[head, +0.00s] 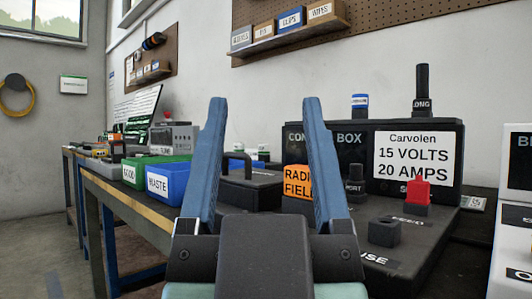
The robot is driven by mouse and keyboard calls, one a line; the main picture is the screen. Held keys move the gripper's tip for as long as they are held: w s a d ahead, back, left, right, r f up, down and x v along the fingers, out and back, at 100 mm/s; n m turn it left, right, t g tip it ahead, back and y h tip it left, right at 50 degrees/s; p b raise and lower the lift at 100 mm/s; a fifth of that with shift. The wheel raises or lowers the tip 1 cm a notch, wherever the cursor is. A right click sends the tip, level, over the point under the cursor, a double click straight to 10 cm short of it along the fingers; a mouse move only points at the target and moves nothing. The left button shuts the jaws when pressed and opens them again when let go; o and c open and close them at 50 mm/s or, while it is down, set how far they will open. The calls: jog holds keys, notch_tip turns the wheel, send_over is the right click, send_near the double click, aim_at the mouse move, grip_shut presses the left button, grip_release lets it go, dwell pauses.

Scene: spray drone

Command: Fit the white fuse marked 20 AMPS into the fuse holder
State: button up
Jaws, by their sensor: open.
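My gripper (265,104) is open, its two blue fingers pointing up with nothing between them. A dark control box (452,150) stands at the right, with a white sign reading Carvolen, 15 VOLTS, 20 AMPS. On its dark base, a label partly hidden by my gripper ends in "USE" (375,259). A small black block (384,232) sits just behind this label; it may be the fuse holder, but I cannot tell. I cannot make out a white fuse marked 20 AMPS.
An orange box (298,182) and a red-capped block (417,191) stand near the control box. Blue WASTE (167,184) and green GOOD (130,173) bins sit on the bench at left. A white cabinet (510,240) borders the right. Floor shows at left.

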jog(key=shift+r, duration=0.1)
dwell(0.3)
notch_tip(320, 180, up, 53)
jog(key=p, duration=5.3)
jog(key=shift+r, duration=0.15)
jog(key=shift+c, duration=0.2)
